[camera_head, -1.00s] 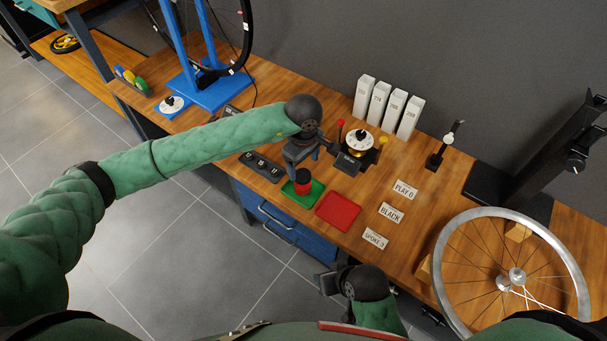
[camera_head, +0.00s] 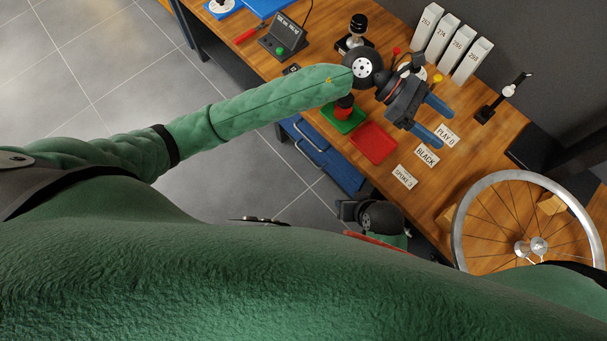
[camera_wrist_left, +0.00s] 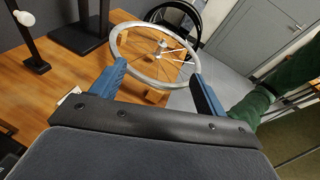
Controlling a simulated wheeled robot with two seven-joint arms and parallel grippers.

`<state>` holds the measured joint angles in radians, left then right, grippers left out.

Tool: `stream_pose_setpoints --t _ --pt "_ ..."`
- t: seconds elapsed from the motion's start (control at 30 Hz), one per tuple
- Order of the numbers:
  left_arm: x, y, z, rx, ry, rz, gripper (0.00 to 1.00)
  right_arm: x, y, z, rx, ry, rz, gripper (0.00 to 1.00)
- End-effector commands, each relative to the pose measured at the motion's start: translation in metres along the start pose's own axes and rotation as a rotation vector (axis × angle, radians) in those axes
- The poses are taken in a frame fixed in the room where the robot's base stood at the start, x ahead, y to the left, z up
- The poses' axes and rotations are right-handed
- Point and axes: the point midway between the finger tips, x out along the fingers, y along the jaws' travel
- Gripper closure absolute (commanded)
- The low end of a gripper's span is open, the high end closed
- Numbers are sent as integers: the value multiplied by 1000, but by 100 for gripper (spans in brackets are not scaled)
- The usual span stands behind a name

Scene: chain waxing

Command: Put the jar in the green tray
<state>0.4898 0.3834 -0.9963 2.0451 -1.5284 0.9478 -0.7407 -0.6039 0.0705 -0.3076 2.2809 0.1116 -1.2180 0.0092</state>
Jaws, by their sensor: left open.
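The red jar with a dark top (camera_head: 344,108) stands in the green tray (camera_head: 355,125), partly covered by my left forearm in the head view. My left gripper (camera_head: 441,122) is to the right of the jar, above the bench near the label cards. Its blue fingers are spread and empty. The left wrist view also shows this open gripper (camera_wrist_left: 158,72), with nothing between its fingers. My right gripper (camera_head: 347,210) is low by the bench's front edge, and its jaws are too unclear to read.
A red tray (camera_head: 374,144) lies beside the green one. Label cards (camera_head: 427,155), white boxes (camera_head: 451,50) and a spoked wheel (camera_head: 527,235) are on the bench. A dark stand with a white knob (camera_head: 497,100) rises at the right.

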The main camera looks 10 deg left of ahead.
Motion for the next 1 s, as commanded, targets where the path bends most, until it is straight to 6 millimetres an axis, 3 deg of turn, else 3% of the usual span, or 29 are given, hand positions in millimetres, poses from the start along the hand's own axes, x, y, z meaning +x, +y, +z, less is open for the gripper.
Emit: stream_pose_setpoints --t 0.1,0.23,0.37,0.47,0.57,0.67,0.83,1.0 --pt "0 -4 36 -195 -283 41 26 0 0 0 0 -1 0 64" --pt "-19 4 66 -430 -578 88 26 0 0 0 0 -1 1 64" --pt "-50 19 76 -684 -860 136 26 0 1 0 0 -1 1 64" --pt "-78 32 69 -889 -1067 174 26 0 1 0 0 -2 1 64" --pt "-107 45 48 -1103 -1268 213 26 0 1 0 0 -2 1 64" --pt "-133 54 15 -1325 -1459 253 26 0 1 0 0 -2 1 64" --pt "-166 53 -64 -1714 -1764 330 26 0 1 0 0 -1 1 64" --pt "-177 25 -158 -2118 -2034 422 26 1 1 0 0 -1 1 64"
